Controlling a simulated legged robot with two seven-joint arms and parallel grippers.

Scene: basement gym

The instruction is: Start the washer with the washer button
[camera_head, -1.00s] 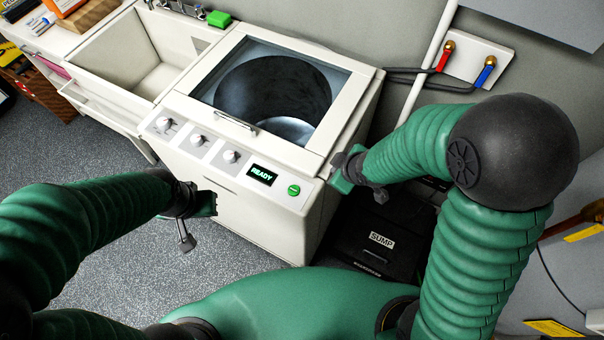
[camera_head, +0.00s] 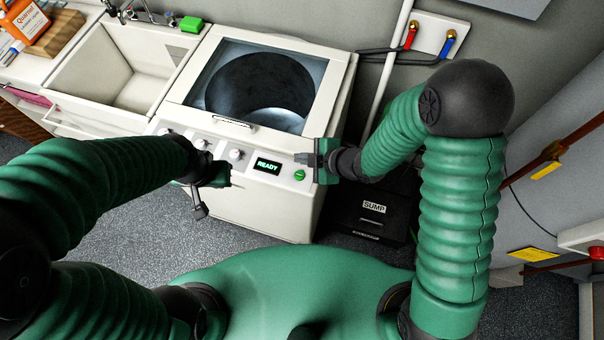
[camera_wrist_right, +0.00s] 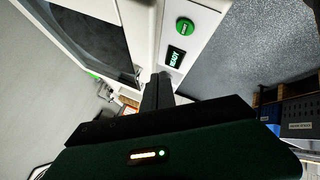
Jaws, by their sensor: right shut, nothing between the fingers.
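The white washer (camera_head: 262,212) stands ahead with its glass-topped lid closed. Its front panel has a lit display (camera_head: 268,166) reading READY and the round green washer button (camera_head: 299,175) at the right end. My right gripper (camera_head: 302,158) is shut and empty, its tips pointing left over the panel just behind the button. In the right wrist view the shut fingers (camera_wrist_right: 158,86) lie below the display (camera_wrist_right: 175,57), and the button (camera_wrist_right: 185,29) is beyond it, apart from the tips. My left gripper (camera_head: 222,176) is in front of the panel's left part; its fingers are unclear.
Several white knobs (camera_head: 236,154) sit left of the display. A sink (camera_head: 122,80) adjoins the washer at left, with a green sponge (camera_head: 191,24) at the back. A black SUMP box (camera_head: 372,220) stands right of the washer. Red and blue taps (camera_head: 448,42) are on the wall.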

